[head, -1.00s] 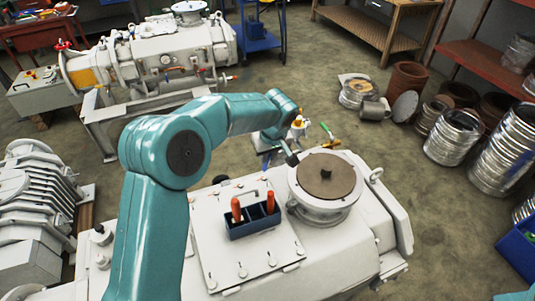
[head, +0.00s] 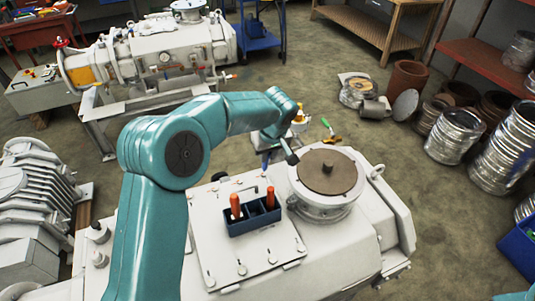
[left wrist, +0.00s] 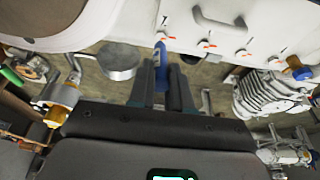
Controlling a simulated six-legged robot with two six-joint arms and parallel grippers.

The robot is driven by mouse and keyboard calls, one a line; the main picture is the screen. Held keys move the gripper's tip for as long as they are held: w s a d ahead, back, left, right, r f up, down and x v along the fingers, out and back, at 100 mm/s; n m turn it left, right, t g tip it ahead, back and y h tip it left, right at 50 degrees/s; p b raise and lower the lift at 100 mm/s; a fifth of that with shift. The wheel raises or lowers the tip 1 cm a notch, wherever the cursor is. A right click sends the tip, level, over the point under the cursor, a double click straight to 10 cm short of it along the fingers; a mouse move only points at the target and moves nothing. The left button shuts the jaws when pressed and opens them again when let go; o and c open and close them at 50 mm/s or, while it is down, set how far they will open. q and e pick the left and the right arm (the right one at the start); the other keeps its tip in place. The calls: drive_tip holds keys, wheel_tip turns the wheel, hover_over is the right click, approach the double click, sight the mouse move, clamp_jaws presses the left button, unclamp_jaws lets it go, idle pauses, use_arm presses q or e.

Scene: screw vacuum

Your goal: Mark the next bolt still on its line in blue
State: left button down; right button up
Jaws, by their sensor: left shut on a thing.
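My left gripper (left wrist: 162,90) is shut on a blue marker (left wrist: 162,62), which points up the picture toward the cover plate (left wrist: 205,22). In the head view the blue marker (head: 265,166) shows small at the plate's far edge, below my left wrist. The marker's tip lies close to a bolt (left wrist: 160,37) with a reddish mark; I cannot tell whether they touch. Other bolts along this edge, such as one bolt (left wrist: 204,43) and another bolt (left wrist: 240,53), also carry reddish marks. Near-edge bolts (head: 241,270) show in the head view. My right gripper is not in view.
A blue tray (head: 234,228) with two orange-handled tools stands on the plate. A round flange with a brown lid (head: 325,173) rises right of it. Tools (head: 328,130) lie beyond the machine.

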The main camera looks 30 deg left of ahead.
use_arm(q)
drive_tip(key=shift+f+b, duration=0.55)
idle(0.5)
drive_tip(key=shift+r, duration=0.1)
idle(0.5)
drive_tip(key=shift+r+p, duration=1.9)
drive_tip(key=shift+r, duration=1.1)
